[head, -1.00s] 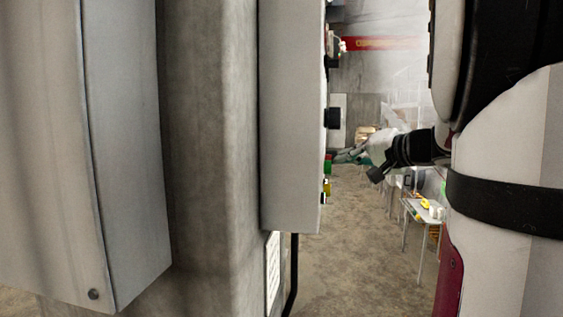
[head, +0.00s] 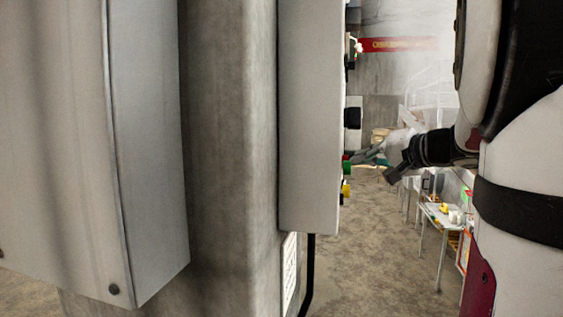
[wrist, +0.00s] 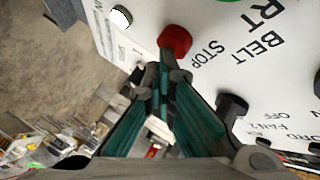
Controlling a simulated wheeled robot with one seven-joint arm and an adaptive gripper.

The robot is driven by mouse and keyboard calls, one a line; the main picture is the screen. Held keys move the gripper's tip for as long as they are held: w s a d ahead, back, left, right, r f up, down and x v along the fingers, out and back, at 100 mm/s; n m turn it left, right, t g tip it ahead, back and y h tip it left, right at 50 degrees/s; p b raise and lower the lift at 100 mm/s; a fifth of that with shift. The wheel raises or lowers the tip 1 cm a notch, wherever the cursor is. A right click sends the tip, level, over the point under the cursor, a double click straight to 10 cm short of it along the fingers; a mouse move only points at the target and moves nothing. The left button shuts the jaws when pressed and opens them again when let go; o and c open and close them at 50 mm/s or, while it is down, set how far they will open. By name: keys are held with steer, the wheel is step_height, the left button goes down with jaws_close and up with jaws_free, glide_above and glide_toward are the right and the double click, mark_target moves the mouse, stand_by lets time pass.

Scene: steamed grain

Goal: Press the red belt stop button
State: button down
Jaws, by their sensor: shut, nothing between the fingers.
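The red button (wrist: 175,40) stands out from a white panel (wrist: 240,70) in the wrist view, beside the printed words BELT STOP. My gripper (wrist: 164,72) is shut and empty, with its green-lined fingers together. In this view its tips appear just below the button and overlap its lower edge; I cannot tell whether they touch it. In the head view the grey control box (head: 308,120) is seen edge-on, and my gripper (head: 358,157) reaches in from the right, close to its button face. The red button is not clear in that view.
A black knob (wrist: 231,106) stands out of the panel beside the fingers. Green (head: 347,168) and yellow (head: 346,189) controls stick out of the box in the head view. A concrete pillar (head: 230,150) carries the box. A table (head: 440,215) stands beyond, at right.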

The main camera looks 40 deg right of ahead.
steer(key=shift+s+d, duration=0.55)
steer(key=shift+s, duration=0.1)
steer(key=s+d, duration=0.3)
steer(key=s, duration=0.1)
steer(key=shift+d, duration=0.15)
stand_by(0.5)
stand_by(0.8)
